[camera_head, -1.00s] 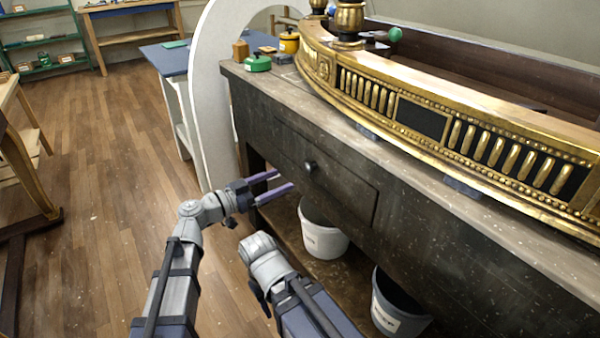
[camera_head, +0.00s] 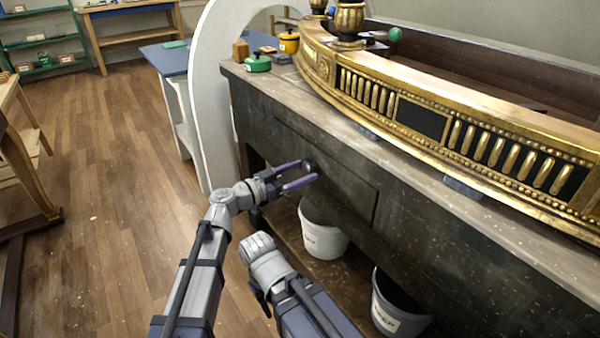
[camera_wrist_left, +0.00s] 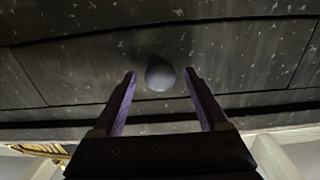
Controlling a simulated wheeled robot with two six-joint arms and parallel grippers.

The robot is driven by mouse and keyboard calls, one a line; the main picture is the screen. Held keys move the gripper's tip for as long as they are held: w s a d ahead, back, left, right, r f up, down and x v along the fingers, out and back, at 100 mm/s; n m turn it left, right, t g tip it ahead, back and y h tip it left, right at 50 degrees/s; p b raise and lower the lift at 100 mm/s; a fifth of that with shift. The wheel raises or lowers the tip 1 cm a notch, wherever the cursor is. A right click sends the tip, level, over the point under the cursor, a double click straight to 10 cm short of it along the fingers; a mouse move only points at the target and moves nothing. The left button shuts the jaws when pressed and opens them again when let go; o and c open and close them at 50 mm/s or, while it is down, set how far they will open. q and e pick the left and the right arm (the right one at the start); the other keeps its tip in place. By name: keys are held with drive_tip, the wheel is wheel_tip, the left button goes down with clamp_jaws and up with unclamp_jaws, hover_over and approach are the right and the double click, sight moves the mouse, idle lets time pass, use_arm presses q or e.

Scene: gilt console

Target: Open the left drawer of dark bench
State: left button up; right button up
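The dark bench (camera_head: 468,253) has a drawer front (camera_head: 345,195) in its side, flush with the bench face. The drawer's round dark knob (camera_head: 310,167) is partly hidden by my gripper in the head view. My left gripper (camera_head: 307,171) is open at the knob, with its purple fingers pointing at the drawer. In the left wrist view the knob (camera_wrist_left: 160,75) lies between and just beyond the fingertips (camera_wrist_left: 160,74), with a gap on each side. My right arm (camera_head: 268,262) shows at the bottom, but its fingers are not seen.
A gilt curved console piece (camera_head: 440,115) lies on the bench top. A green pot (camera_head: 257,64) and a yellow pot (camera_head: 289,42) stand at the far end. White buckets (camera_head: 322,232) sit on the lower shelf under the drawer. The floor (camera_head: 110,190) at left is clear.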

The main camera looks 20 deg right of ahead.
use_arm(q)
clamp_jaws()
idle(0.4)
idle(0.8)
